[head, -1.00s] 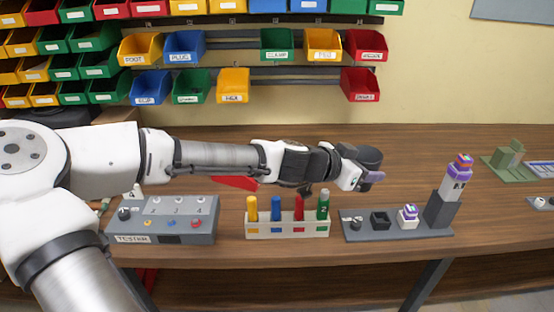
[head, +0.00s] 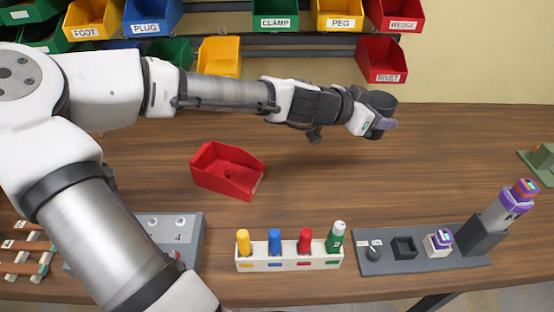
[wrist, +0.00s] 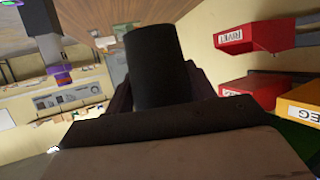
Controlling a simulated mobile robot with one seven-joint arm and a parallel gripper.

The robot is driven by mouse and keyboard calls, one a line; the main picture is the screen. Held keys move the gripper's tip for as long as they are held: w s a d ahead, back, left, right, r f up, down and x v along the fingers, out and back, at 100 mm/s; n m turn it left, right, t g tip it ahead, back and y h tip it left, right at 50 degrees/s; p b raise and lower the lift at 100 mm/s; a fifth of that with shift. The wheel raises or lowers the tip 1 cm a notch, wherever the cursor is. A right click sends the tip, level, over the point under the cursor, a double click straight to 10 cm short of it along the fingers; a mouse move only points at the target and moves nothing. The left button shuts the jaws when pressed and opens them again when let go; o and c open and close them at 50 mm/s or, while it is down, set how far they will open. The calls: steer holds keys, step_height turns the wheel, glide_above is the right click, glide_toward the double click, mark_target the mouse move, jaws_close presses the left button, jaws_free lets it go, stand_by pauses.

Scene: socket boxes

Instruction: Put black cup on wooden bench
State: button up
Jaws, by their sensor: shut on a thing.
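The black cup (head: 382,100) is held at the end of my arm, over the back right part of the wooden bench (head: 455,155). It fills the middle of the wrist view as a dark cylinder (wrist: 155,65). My gripper (head: 380,124) is shut on the cup, its purple-grey fingers on the cup's sides. The cup appears raised above the bench top, but its exact height is hard to tell. The gripper hides part of the cup.
A red bin (head: 228,172) sits on the bench. A marker rack (head: 290,262) and a grey socket base (head: 425,258) stand along the front edge. A red RIVET bin (head: 381,60) hangs behind the cup. The bench between the red bin and socket base is clear.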

steer(key=shift+w, duration=0.2)
step_height(320, 180, down, 20)
steer(key=shift+r+p, duration=0.1)
steer(key=shift+p, duration=0.35)
steer(key=shift+f, duration=0.25)
steer(key=o, duration=0.8)
steer(key=shift+o, duration=0.4)
steer(key=shift+r, duration=0.2)
steer(key=b+v, duration=0.2)
steer(key=v, duration=1)
steer(key=shift+b, duration=0.3)
